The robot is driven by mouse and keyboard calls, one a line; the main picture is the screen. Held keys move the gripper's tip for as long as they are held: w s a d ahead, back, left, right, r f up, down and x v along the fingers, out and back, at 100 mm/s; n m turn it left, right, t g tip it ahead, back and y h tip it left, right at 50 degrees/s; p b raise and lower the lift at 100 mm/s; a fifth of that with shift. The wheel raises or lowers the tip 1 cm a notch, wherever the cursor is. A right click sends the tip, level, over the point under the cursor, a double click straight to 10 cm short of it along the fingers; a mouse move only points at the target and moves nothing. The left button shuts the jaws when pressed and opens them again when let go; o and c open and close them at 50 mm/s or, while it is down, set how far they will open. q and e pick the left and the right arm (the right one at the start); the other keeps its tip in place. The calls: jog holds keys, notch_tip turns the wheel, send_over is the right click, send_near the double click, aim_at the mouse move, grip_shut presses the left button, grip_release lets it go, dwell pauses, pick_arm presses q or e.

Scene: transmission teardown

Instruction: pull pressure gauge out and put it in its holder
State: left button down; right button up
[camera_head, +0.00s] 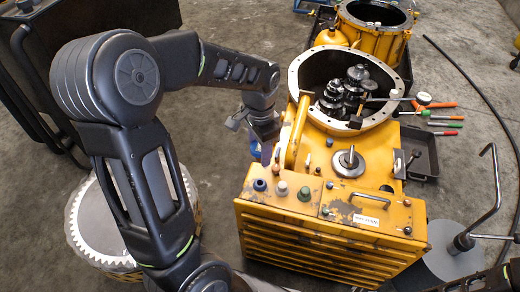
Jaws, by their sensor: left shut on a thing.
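My left gripper (264,142) points down at the left side of the yellow transmission housing (365,150), beside its round flange. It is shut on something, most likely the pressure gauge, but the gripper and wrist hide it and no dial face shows. A small blue part shows just below and left of the fingers; I cannot tell what it belongs to. I cannot make out the gauge's holder for certain. My right gripper does not show.
A yellow drawer cabinet (320,250) stands in front of the housing. A black tray (425,160) and colored-handled tools (435,105) lie to its right. A bent metal rod on a round base (450,262) stands at right. A toothed ring (95,225) lies left, partly behind my arm.

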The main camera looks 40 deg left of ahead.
pick_arm(q)
jog(key=shift+r+p, duration=0.9)
jog(key=shift+r, duration=0.4)
jog(key=shift+w+d+r+p, duration=0.1)
jog(key=shift+w+d+p, duration=0.05)
jog(key=shift+p, duration=0.2)
jog(key=w+d+f+n+p, duration=0.2)
jog(key=w+d+n+p, duration=0.3)
jog(key=d+p, duration=0.6)
jog(key=shift+w+d, duration=0.35)
jog(key=shift+w, duration=0.3)
jog(key=shift+d, duration=0.1)
